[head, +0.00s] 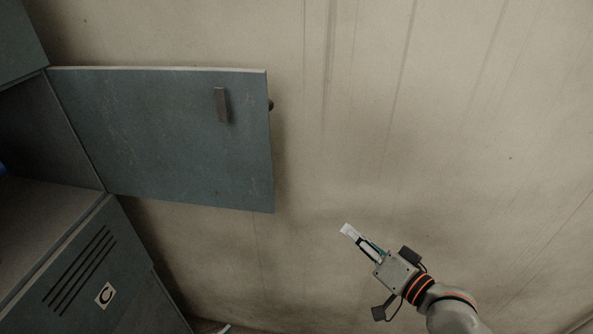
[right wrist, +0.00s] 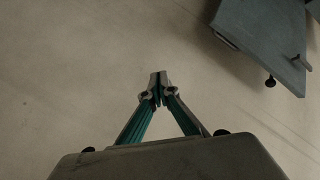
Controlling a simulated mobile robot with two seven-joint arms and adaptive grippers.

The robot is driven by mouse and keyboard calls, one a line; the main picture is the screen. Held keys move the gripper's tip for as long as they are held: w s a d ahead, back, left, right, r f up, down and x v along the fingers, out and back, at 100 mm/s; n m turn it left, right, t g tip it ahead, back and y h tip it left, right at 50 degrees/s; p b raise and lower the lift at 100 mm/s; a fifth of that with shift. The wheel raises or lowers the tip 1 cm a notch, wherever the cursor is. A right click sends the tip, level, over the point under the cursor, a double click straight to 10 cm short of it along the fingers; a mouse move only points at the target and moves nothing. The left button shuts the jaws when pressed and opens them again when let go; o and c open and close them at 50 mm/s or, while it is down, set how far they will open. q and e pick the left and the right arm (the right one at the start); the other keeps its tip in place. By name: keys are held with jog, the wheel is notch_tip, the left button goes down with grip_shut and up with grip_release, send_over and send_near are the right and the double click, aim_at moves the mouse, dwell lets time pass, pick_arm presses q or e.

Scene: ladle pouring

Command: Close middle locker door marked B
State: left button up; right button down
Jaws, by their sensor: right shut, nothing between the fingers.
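The middle locker door (head: 165,140) is a grey-blue panel that stands wide open, swung out to the right of its compartment. A small dark handle (head: 222,104) is on the face I see, and a dark knob (head: 270,105) shows at its free edge. No letter B is visible on this face. My right gripper (head: 348,232) is shut and empty, below and to the right of the door, apart from it. In the right wrist view the shut fingertips (right wrist: 158,78) point at bare wall, and the door (right wrist: 270,35) is at the upper right. My left gripper is not in view.
The open compartment (head: 55,190) at the left has a blue thing (head: 3,170) at its edge. Below it is a shut door marked C (head: 105,295) with slots. A plain beige wall (head: 430,120) fills the right; the space before it looks free.

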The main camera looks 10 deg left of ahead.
jog(key=a+r+m+g+y+b, duration=0.2)
jog(key=a+r+g+y, duration=0.1)
jog(key=r, duration=0.5)
jog(key=a+r+m+g+y+b, duration=0.1)
jog(key=a+r+g+y+b, duration=0.15)
jog(key=r, duration=0.45)
jog(key=shift+g, duration=0.45)
jog(key=x, duration=0.3)
jog(key=p+x, duration=0.1)
jog(key=x, duration=0.3)
jog(key=p+x, duration=0.1)
jog(key=x, duration=0.2)
jog(key=shift+s+a+r, duration=0.2)
jog(key=shift+a+r, duration=0.15)
jog(key=shift+s, duration=0.1)
